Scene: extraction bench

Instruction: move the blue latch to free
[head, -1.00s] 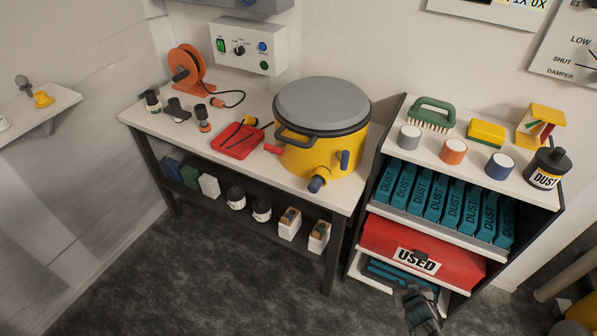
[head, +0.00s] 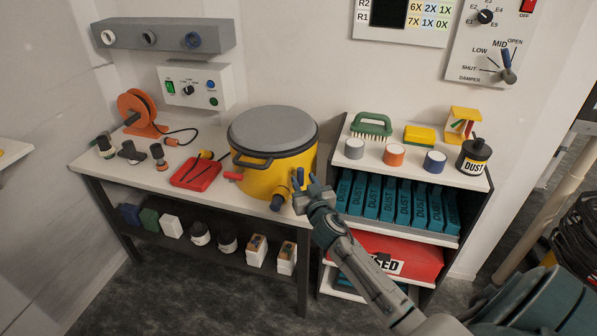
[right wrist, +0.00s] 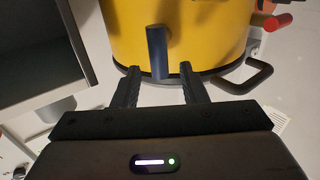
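The blue latch (head: 299,177) is a short upright bar on the right front side of the yellow drum (head: 262,178) with a grey lid, standing on the bench. My right gripper (head: 306,184) is at the latch, its arm coming from the lower right. In the right wrist view, the blue latch (right wrist: 157,50) stands against the yellow wall, its lower end between the two open fingertips (right wrist: 159,72). Gaps show on both sides of it; I cannot tell whether the fingers reach around it in depth. My left gripper is not in view.
A red tray (head: 196,174) lies on the bench to the left. A shelf unit (head: 415,167) with brush, tins and teal packs stands close on the right.

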